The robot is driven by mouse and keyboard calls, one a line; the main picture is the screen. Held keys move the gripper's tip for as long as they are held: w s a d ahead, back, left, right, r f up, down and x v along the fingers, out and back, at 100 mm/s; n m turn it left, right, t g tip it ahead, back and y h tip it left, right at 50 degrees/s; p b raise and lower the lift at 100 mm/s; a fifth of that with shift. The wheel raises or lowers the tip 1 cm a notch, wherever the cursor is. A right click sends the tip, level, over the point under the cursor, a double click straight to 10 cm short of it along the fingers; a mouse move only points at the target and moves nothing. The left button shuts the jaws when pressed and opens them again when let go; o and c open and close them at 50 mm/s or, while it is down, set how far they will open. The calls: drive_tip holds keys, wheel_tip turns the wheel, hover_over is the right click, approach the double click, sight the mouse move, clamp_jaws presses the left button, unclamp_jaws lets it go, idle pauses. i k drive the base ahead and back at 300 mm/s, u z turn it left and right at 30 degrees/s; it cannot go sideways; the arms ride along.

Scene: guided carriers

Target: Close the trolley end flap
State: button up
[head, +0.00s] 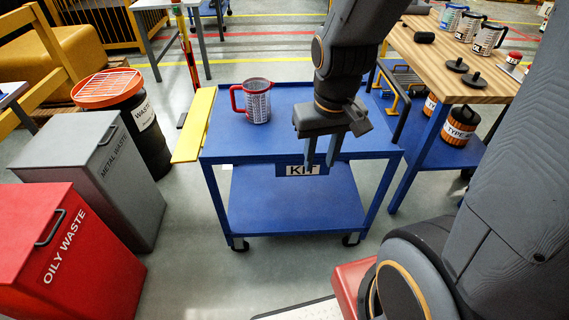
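The blue trolley (285,152) stands upright in the middle of the head view, with a KIT label on its front edge. Its yellow end flap (194,127) is at the left end, swung outward from the top deck; its exact angle is hard to tell. A red-handled mug (257,101) with a printed grey body stands on the deck, between the flap and my gripper. My gripper (321,166) points down over the front right part of the trolley, apart from the flap. Its two fingers are spread with a gap and nothing between them.
Grey (100,165) and red (62,245) waste bins and an orange-topped drum (140,120) stand left of the flap. A wooden-topped bench (440,62) with mugs and black parts is close on the right. A floor strip lies clear between flap and bins.

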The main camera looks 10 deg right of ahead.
sight(193, 123)
drive_tip(key=u, duration=0.05)
drive_tip(key=i, duration=0.7)
drive_tip(key=z, duration=2.6)
drive_tip(key=k, duration=1.35)
drive_tip(key=u, duration=2.15)
